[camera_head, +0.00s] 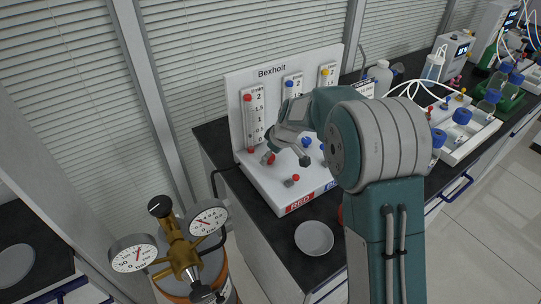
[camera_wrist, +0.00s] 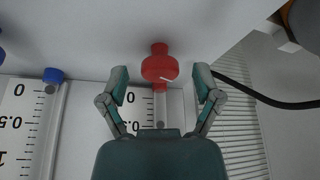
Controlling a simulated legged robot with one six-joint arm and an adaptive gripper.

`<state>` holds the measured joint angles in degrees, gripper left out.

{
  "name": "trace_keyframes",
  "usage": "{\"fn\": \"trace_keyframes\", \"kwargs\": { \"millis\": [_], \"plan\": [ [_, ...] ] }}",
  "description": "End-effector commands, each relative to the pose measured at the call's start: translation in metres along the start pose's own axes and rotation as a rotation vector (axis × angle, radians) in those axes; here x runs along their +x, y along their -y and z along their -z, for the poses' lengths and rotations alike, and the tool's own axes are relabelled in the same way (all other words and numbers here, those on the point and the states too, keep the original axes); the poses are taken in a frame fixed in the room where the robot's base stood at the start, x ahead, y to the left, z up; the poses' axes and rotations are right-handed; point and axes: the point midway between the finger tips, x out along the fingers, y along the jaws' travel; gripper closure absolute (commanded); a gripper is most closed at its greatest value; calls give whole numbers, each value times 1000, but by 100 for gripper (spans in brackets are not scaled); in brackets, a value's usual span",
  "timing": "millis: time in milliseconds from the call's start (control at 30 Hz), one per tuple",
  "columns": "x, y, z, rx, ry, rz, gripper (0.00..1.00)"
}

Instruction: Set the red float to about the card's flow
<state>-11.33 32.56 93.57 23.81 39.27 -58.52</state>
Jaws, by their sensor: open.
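In the wrist view the tube (camera_wrist: 160,105) is mostly hidden by my gripper (camera_wrist: 161,82), so the float's height is unclear. I cannot make out a card with a readable flow.
A red toggle (camera_head: 296,178) rises from the panel's base. A gas cylinder with gauges (camera_head: 208,221) stands at the front left. A round dish (camera_head: 314,238) lies on the dark bench before the panel.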

Motion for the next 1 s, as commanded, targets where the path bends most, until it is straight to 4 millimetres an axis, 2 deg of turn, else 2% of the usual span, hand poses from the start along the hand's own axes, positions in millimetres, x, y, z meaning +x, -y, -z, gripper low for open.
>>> {"fn": "trace_keyframes", "kwargs": {
  "millis": [167,600,800,1000],
  "plan": [
    [-15,-1,1,-1,-3,-2,18],
    [-100,-1,1,0,-1,-2,18],
    [-116,0,1,0,2,0,18],
    [-118,0,1,0,3,0,18]
  ]
}}
